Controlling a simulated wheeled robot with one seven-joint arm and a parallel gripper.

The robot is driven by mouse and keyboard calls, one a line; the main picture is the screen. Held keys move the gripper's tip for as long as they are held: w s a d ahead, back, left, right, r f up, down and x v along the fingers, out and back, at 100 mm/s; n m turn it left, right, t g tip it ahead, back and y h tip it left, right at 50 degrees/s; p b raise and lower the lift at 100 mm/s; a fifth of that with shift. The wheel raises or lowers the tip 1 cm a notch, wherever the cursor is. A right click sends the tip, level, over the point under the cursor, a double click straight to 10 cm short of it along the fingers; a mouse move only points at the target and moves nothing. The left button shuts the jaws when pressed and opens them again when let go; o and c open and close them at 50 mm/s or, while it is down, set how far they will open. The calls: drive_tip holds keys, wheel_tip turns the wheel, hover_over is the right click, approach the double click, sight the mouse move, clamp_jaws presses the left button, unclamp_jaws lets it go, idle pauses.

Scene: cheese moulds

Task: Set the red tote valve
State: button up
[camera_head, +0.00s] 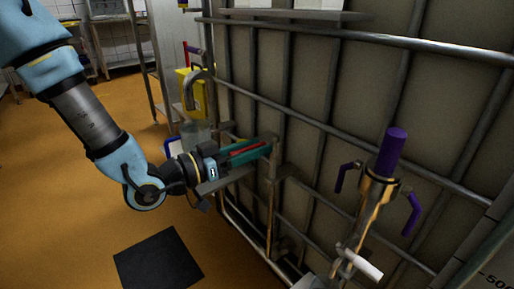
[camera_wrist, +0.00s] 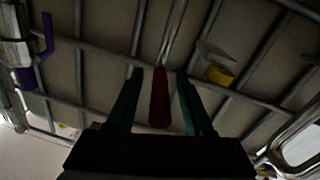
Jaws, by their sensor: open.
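The red valve handle (camera_wrist: 159,98) lies lengthwise between my gripper's fingers in the wrist view, with a gap on either side. In the head view only a red strip (camera_head: 248,150) of it shows between the teal fingers; the valve body is mostly hidden by them. My gripper (camera_head: 264,147) is open around the handle, close to the tote's metal cage. In the wrist view the two dark teal fingers of my gripper (camera_wrist: 160,75) reach along both sides of the handle. I cannot tell whether either finger touches it.
The caged tote (camera_head: 310,110) fills the right side. A purple-handled valve (camera_head: 390,155) stands in front of it, to the right of my gripper. A yellow container (camera_head: 190,92) and a metal rack (camera_head: 160,60) stand behind. A dark mat (camera_head: 158,263) lies on the clear orange floor.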

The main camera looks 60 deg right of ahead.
drive_tip(key=shift+s+d, duration=0.2)
drive_tip(key=shift+d, duration=0.3)
clamp_jaws()
idle(1.2)
